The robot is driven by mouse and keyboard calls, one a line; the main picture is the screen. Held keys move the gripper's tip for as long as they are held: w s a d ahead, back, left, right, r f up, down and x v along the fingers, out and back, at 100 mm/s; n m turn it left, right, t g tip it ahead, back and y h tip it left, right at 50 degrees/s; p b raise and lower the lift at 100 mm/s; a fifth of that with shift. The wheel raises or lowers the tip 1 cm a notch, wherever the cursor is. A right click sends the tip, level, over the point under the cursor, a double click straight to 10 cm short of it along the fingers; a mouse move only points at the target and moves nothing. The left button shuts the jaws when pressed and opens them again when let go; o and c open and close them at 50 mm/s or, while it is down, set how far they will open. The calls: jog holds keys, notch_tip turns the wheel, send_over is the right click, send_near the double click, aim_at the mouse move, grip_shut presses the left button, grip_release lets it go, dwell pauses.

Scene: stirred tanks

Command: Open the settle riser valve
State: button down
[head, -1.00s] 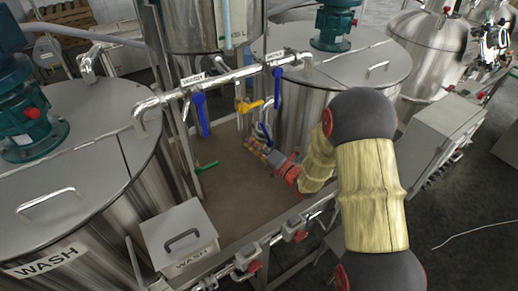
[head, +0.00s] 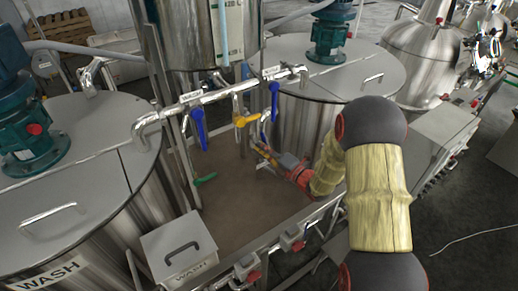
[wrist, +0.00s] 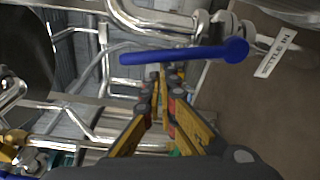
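In the wrist view a blue handle (wrist: 185,54) lies across the picture, beside a "SETTLE IN" tag (wrist: 276,52). My gripper (head: 258,147) is below the yellow and right blue handles. In the wrist view its fingers (wrist: 165,88) look slightly apart, with no handle clearly held. Small details behind the tips are unclear.
A green handle (head: 205,180) sits low at the left of the brown floor panel (head: 240,205). A lidded box (head: 180,248) and the wash tank (head: 70,220) stand left. The right tank (head: 330,75) stands close behind my arm. Bent pipes surround the gripper.

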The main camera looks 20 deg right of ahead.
jog(key=shift+w+d+r, duration=0.15)
jog(key=shift+d+r, duration=0.2)
jog(key=shift+d, duration=0.15)
